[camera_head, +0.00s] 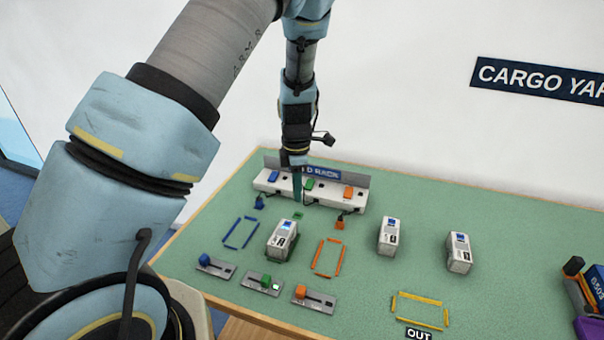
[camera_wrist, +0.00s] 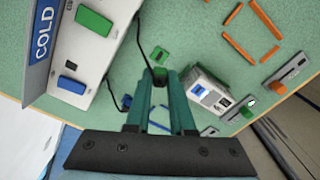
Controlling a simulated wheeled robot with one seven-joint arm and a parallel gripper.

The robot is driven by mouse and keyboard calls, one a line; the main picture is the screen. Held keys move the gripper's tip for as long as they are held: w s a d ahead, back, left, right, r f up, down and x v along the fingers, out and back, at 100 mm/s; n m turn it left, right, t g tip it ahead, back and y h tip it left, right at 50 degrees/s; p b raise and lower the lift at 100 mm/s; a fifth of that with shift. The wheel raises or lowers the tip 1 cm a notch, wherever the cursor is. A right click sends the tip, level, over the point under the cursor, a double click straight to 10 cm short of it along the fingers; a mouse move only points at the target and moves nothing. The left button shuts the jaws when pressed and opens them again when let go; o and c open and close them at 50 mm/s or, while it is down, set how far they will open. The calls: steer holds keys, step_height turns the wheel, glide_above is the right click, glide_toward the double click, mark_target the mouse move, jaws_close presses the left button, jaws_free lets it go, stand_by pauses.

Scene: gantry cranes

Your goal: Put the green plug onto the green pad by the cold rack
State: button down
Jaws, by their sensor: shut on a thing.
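My gripper (camera_head: 297,198) points down in front of the cold rack (camera_head: 325,196). In the wrist view, my teal fingers (camera_wrist: 161,82) are shut on the green plug (camera_wrist: 159,74), a small green block with a black cord running toward the rack. In the head view the plug is hidden or too small to tell from the fingers. The green pad (camera_head: 298,215) lies flat on the table just in front of the rack. It also shows in the wrist view (camera_wrist: 161,54), just beyond the fingertips. The plug looks apart from the pad, but its height is unclear.
A blue plug (camera_head: 259,202) and an orange plug (camera_head: 340,224) stand by the rack. A white container (camera_head: 282,240) stands near the pad; two others (camera_head: 389,235) (camera_head: 458,252) stand to the right. Blue, orange and yellow outlines mark the table. Slider panels (camera_head: 265,284) line the front edge.

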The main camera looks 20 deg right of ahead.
mark_target(298, 215)
steer(key=shift+d+f+b, duration=0.1)
steer(key=shift+f+b, duration=0.25)
steer(key=shift+f, duration=0.1)
step_height(298, 215, down, 3)
steer(key=b, duration=0.3)
steer(key=shift+f+b, duration=0.15)
steer(key=shift+b, duration=0.15)
steer(key=shift+f, duration=0.65)
steer(key=shift+f+p, duration=0.3)
steer(key=shift+p, duration=0.15)
stand_by(1.3)
steer(key=shift+c, duration=1.1)
jaws_free()
steer(key=shift+r, duration=0.1)
